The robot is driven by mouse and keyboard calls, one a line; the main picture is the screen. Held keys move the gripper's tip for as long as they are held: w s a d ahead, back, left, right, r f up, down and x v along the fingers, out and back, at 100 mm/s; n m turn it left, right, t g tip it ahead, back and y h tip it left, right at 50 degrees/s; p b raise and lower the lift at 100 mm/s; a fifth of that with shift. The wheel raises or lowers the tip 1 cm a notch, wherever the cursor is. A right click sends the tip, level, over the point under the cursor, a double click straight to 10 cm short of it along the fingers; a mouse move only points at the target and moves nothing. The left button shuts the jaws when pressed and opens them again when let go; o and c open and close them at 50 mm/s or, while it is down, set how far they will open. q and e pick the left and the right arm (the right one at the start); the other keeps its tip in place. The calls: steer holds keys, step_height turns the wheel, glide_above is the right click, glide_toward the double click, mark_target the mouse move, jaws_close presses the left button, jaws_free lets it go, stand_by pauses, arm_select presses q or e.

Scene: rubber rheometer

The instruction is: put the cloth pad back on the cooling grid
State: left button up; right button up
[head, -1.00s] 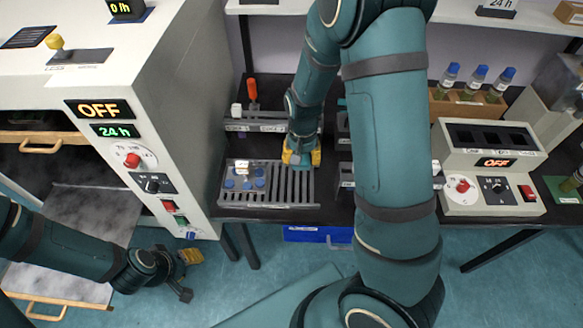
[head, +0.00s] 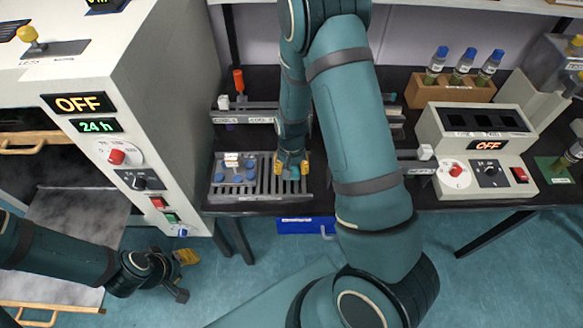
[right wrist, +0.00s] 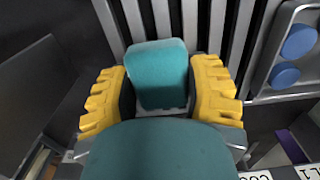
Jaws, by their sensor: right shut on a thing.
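The cooling grid (head: 274,188) is a grey slatted rack on the black bench; its slats also show in the right wrist view (right wrist: 216,30). My right gripper (head: 292,170) is over the right part of the grid. In the right wrist view its yellow fingers (right wrist: 161,93) are shut on a teal block, which looks like the cloth pad (right wrist: 157,68). The pad is in front of the slats; I cannot tell whether it touches them. The head view does not show the pad clearly. My left gripper (head: 182,274) hangs low beside the oven, open and empty.
A small tray with blue discs (head: 236,176) occupies the grid's left part. Behind the grid stands a labelled grey rack (head: 232,119). The oven (head: 165,90) is at left. A control unit (head: 478,150) and a vial box (head: 450,92) are at right.

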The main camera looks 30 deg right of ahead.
steer(key=shift+f, duration=0.15)
steer(key=o, duration=1)
